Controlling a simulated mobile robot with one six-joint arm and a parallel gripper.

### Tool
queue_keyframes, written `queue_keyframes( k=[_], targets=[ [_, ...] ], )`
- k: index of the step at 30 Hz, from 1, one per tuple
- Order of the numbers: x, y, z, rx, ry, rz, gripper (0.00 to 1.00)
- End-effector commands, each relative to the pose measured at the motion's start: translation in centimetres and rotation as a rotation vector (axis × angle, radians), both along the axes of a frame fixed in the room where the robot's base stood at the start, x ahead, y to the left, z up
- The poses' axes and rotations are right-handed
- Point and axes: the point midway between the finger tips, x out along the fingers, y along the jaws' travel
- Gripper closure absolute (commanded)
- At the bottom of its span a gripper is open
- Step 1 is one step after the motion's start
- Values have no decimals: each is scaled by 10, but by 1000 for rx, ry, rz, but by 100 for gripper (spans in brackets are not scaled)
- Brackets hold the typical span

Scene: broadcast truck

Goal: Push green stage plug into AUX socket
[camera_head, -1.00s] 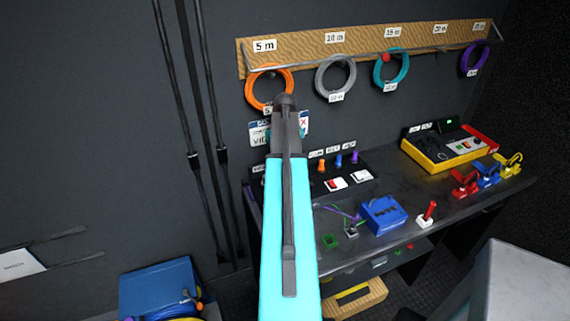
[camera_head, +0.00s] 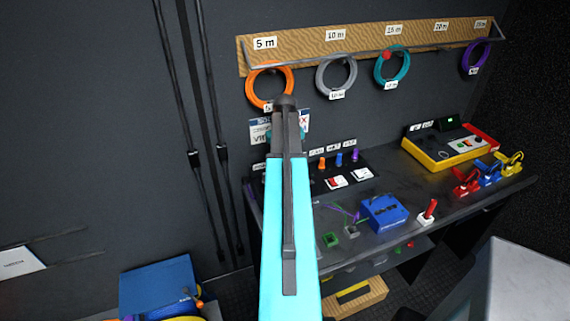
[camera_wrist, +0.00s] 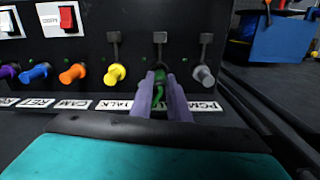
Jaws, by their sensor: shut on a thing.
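In the wrist view my gripper (camera_wrist: 168,100) has its two purple fingers closed around the green plug (camera_wrist: 159,88), in front of the dark panel. The plug lines up with the socket position between the yellow plug (camera_wrist: 114,74) at TALK and the grey plug (camera_wrist: 204,76) above the PGM label (camera_wrist: 208,106). A raised dark flap (camera_wrist: 160,38) hangs above the green plug. My fingers hide most of the label below it, so AUX cannot be read. How deep the plug sits is hidden. In the head view my arm covers the gripper.
Orange (camera_wrist: 72,74), blue (camera_wrist: 36,73) and purple plugs stand in a row to the left. A red switch (camera_wrist: 67,19) is above them. Coiled cables hang on a wooden rail (camera_head: 350,45) in the head view.

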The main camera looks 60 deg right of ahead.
Motion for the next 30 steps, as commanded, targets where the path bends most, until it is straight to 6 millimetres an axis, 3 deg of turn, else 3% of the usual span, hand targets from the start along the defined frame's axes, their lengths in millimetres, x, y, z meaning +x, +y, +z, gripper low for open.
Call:
queue_keyframes(
  k=[26, 27, 30],
  targets=[
    [0, 0, -15, 0, 0, 0, 100],
    [0, 0, -15, 0, 0, 0, 83],
    [0, 0, -15, 0, 0, 0, 66]
  ],
)
